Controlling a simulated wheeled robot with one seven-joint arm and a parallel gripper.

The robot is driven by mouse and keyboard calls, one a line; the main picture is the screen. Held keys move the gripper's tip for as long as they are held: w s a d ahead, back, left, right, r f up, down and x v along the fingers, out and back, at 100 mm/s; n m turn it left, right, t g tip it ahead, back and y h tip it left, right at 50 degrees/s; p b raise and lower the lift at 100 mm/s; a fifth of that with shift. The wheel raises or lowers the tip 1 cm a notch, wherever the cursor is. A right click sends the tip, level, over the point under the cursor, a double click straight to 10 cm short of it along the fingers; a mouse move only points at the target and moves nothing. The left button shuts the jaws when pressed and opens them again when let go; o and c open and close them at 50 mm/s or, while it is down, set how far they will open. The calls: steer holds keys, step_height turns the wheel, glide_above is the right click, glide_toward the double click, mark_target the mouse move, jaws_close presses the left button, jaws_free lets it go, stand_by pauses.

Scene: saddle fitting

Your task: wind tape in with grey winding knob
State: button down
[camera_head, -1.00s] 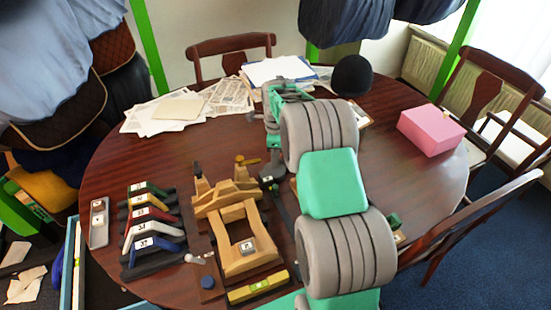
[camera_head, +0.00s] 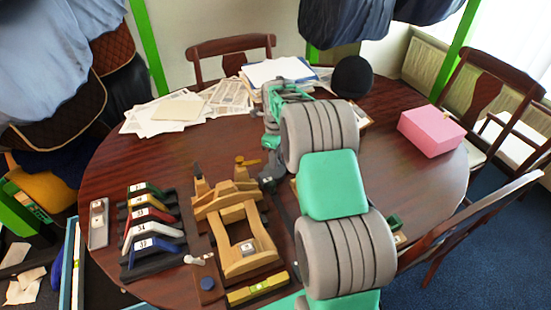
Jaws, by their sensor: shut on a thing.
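My gripper (camera_head: 270,172) points down at the right side of the wooden saddle stand (camera_head: 228,212). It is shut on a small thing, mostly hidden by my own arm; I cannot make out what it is. A small pale grey knob or crank (camera_head: 199,259) shows at the stand's front left, apart from my gripper. No tape can be made out.
A rack of several coloured, numbered arches (camera_head: 152,228) stands left of the stand. A yellow level-like bar (camera_head: 257,289) lies in front. Papers (camera_head: 205,106) lie at the back, a pink box (camera_head: 431,130) at the right. The table (camera_head: 125,160) is clear at back left.

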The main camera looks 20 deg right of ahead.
steer(key=c, duration=1.2)
jaws_free()
steer(key=shift+o, duration=0.2)
step_height(320, 180, up, 8)
steer(key=shift+f+b, duration=0.1)
steer(key=shift+b, duration=0.2)
